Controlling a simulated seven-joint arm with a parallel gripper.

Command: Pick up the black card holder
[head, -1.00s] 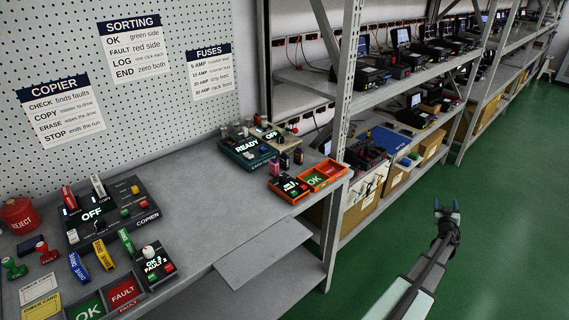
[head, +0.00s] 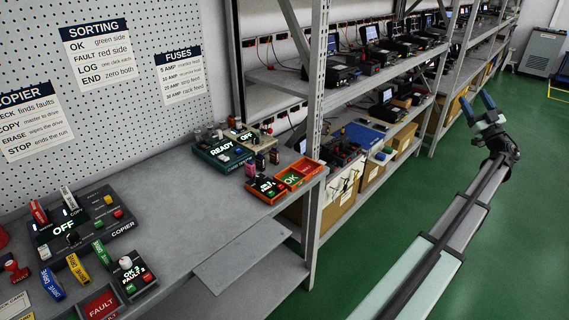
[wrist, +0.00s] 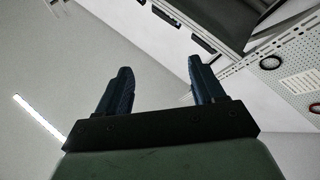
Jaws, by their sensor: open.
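I cannot make out a black card holder for certain in either view. Several small dark items stand on the workbench (head: 225,225), among them a small dark block beside the orange tray, too small to identify. My gripper (head: 484,108) is at the right of the head view, raised over the green aisle floor, apart from the bench and shelves. Its blue fingers are spread with nothing between them. In the wrist view the open fingers (wrist: 160,92) point toward the ceiling and wall.
The bench carries a copier box (head: 85,222), a teal READY box (head: 222,148), and an orange tray (head: 299,173). Metal shelving (head: 316,110) with devices and cardboard boxes runs along the aisle. The green floor (head: 420,200) around my arm is clear.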

